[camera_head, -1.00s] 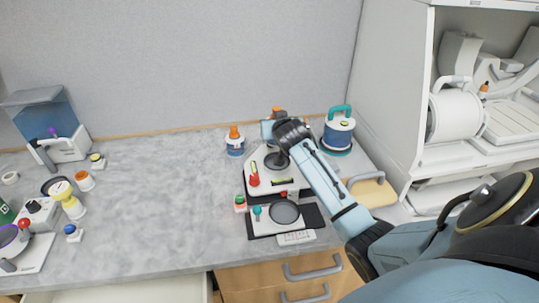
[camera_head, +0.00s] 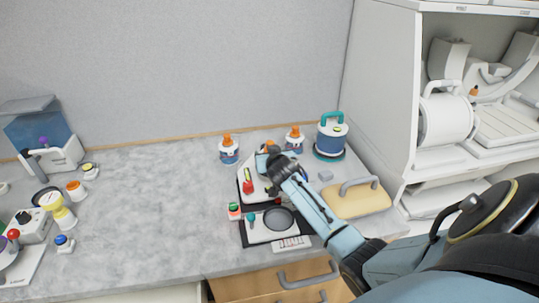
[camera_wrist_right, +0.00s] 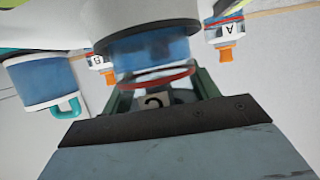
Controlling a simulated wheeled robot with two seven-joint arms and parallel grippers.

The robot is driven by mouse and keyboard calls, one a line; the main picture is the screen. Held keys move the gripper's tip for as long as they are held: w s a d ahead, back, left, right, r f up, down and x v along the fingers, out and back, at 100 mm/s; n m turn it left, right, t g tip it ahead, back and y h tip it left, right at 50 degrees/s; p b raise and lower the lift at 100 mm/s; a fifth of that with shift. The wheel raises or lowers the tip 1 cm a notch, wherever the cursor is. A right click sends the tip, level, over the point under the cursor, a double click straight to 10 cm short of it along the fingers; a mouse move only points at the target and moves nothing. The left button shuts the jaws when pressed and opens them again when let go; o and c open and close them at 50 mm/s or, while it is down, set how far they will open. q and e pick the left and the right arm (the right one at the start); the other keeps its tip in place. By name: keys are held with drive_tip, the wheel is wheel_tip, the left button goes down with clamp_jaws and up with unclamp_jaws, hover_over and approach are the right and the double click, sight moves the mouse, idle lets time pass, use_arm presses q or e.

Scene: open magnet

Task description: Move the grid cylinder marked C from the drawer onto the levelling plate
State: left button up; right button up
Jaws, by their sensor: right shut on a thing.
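My right gripper (camera_head: 276,163) is over the white device (camera_head: 249,186) with a red knob, probably the levelling plate; the arm hides much of its top. The right wrist view shows the gripper (camera_wrist_right: 162,98) shut on the grid cylinder marked C, whose blue and white body (camera_wrist_right: 146,52) fills the space beyond the fingers. In the head view a bit of this cylinder (camera_head: 262,160) shows beside the gripper. Whether it touches the plate cannot be told. My left gripper is out of view.
Orange-topped cylinders stand behind at left (camera_head: 229,151) and right (camera_head: 294,140); one is marked A in the wrist view (camera_wrist_right: 227,32). A teal-handled blue canister (camera_head: 330,138) stands to the right. A dark-disc device (camera_head: 279,219) lies in front.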

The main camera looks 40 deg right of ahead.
drive_tip(key=shift+f, duration=0.2)
drive_tip(key=o, duration=0.8)
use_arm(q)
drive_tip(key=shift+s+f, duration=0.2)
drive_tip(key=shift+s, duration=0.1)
use_arm(e)
drive_tip(key=o, duration=0.4)
drive_tip(key=shift+r, duration=0.25)
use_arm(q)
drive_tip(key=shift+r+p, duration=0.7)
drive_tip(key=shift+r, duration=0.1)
use_arm(e)
drive_tip(key=v, duration=1.2)
drive_tip(key=shift+f, duration=0.1)
